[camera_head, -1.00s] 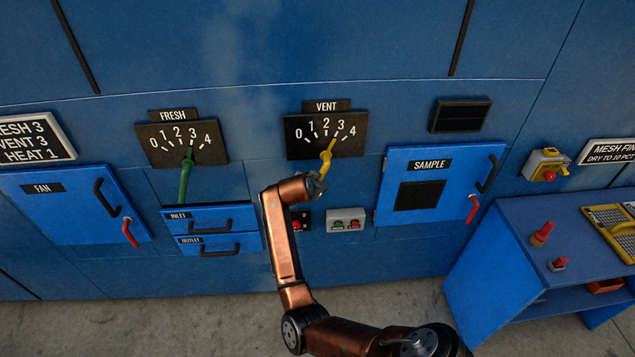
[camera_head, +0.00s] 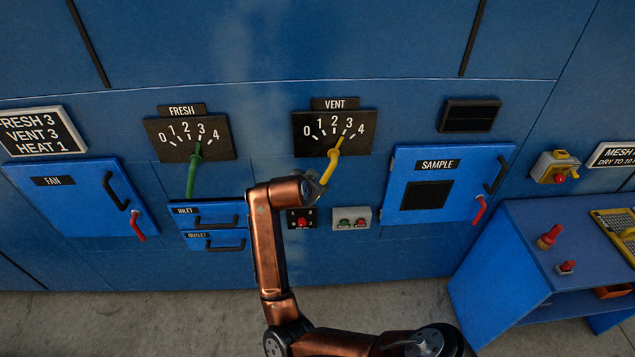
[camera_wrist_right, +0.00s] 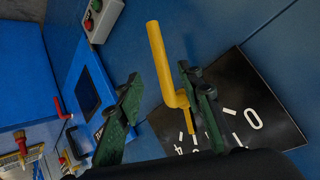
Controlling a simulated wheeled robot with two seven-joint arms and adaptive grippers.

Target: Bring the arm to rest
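My right arm reaches up to the blue panel, with its gripper (camera_head: 319,186) just below the vent dial (camera_head: 307,147). In the right wrist view the two green fingers (camera_wrist_right: 165,108) are apart, and the yellow vent lever (camera_wrist_right: 157,48) shows in the gap, nearer one finger. No grip on it shows; whether a finger touches it I cannot tell. In the head view the yellow lever (camera_head: 334,160) points at about 3, its lower end by the gripper. The green fresh lever (camera_head: 192,176) also points at about 3. My left gripper is out of view.
Below the gripper are a small black switch box (camera_head: 310,220) and a white button box (camera_head: 341,218). The sample door (camera_head: 473,187) is to the right, inlet and outlet drawers (camera_head: 193,227) to the left. A blue bench (camera_head: 515,262) stands at right. Floor in front is open.

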